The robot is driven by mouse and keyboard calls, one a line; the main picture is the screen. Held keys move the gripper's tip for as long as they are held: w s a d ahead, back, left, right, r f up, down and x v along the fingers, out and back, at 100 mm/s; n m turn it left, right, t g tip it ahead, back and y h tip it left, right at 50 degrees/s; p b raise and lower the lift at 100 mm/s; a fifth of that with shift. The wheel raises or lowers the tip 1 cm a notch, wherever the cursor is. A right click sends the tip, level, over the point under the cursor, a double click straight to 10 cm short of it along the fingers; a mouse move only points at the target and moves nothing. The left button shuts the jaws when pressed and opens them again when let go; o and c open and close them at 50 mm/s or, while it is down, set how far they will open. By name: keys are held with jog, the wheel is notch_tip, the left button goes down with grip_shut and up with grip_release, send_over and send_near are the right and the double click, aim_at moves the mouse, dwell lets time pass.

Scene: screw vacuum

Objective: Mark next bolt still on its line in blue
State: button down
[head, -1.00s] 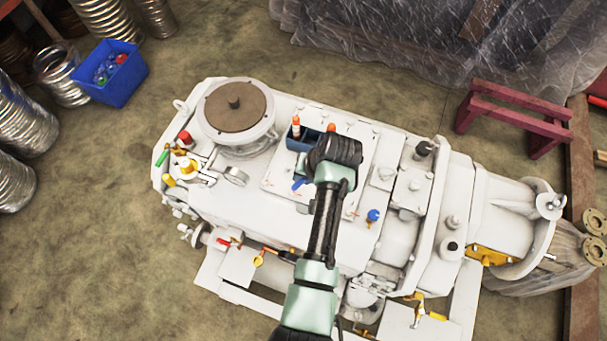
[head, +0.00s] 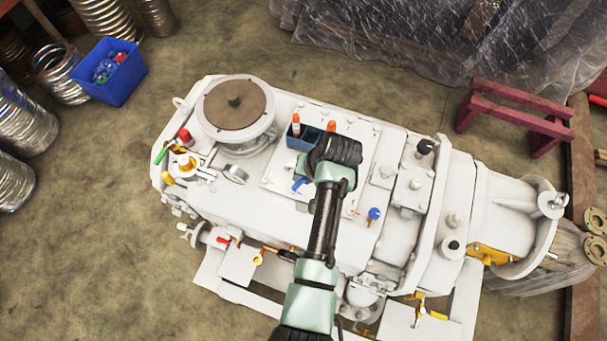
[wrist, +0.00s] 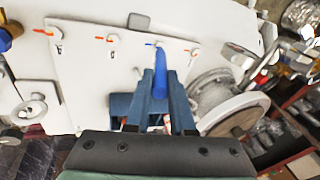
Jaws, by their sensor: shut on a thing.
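My gripper (wrist: 162,85) is shut on a blue marker (wrist: 160,62), which also shows in the head view (head: 300,185). Its tip is over the edge of the white cover plate (wrist: 85,75), close to a bolt (wrist: 161,45) with a short blue line beside it. I cannot tell whether the tip touches. Along the same edge, a bolt (wrist: 195,51) to the right and two bolts (wrist: 112,39) (wrist: 55,36) to the left have reddish lines beside them. Another bolt head (wrist: 137,72) lies left of the marker.
A dark blue holder (head: 300,140) with an orange-and-white marker (head: 296,124) stands on the plate beside my wrist. A large round flange (head: 236,105) rises at the left. A blue-capped valve (head: 374,214) stands to the right of my arm. A blue bin (head: 110,72) is on the floor.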

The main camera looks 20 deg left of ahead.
dwell(0.3)
jog(key=shift+r+p, duration=2.9)
jog(key=shift+r, duration=0.15)
